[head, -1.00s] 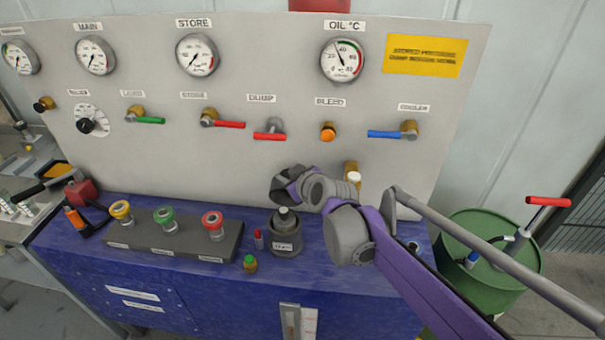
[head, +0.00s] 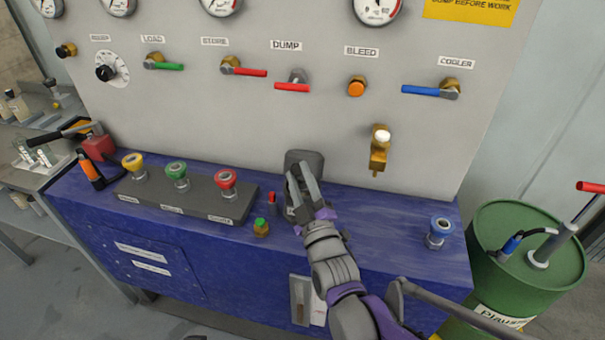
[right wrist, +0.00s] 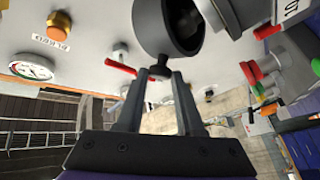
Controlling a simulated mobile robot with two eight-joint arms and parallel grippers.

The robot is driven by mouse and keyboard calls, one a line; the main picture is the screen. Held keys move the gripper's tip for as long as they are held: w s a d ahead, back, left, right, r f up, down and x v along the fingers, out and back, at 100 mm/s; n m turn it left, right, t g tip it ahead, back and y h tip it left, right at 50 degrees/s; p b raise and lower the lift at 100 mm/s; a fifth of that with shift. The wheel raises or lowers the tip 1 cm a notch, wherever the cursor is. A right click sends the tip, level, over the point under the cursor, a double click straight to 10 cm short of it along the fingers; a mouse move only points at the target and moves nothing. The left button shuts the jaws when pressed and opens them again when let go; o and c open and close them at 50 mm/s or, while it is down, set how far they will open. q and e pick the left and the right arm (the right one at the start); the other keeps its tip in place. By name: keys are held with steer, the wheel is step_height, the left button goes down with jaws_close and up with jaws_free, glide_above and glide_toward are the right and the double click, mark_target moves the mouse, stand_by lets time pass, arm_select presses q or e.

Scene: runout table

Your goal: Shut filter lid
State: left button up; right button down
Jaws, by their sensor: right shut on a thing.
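The dark grey filter lid (head: 306,160) stands tilted open at the back of the blue bench, in front of the panel. My right gripper (head: 298,178) is in front of it. In the right wrist view the fingers (right wrist: 159,76) are shut on the small knob of the lid (right wrist: 158,28). There the lid is swung away from the grey filter housing (right wrist: 236,18), with a dark opening between them. In the head view my gripper hides most of the housing. My left gripper is not in view.
A button block (head: 205,196) with yellow, green and red knobs lies to the left. A small green-capped brass fitting (head: 261,228) stands at the front. A brass tap (head: 379,150) juts from the panel. A blue-ringed fitting (head: 438,232) and green drum (head: 530,250) are on the right.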

steer(key=shift+s+a+f+n+t+y+b, duration=0.1)
steer(key=shift+s+f+n+t+y+b, duration=0.25)
steer(key=shift+f+b, duration=0.5)
steer(key=shift+s+a+f+n+t+y+b, duration=0.1)
steer(key=shift+s+f+n+t+y+b, duration=0.3)
steer(key=shift+f+b, duration=0.4)
steer(key=shift+s+a+f+n+t+y+b, duration=0.2)
steer(key=shift+s+f+n+b, duration=0.25)
steer(key=shift+f+b, duration=0.35)
steer(key=shift+d+f, duration=0.15)
steer(key=shift+w, duration=0.1)
steer(key=c, duration=0.8)
jaws_free()
steer(key=shift+c, duration=0.2)
steer(key=shift+w, duration=0.1)
steer(key=v, duration=1.1)
steer(key=shift+b, duration=0.35)
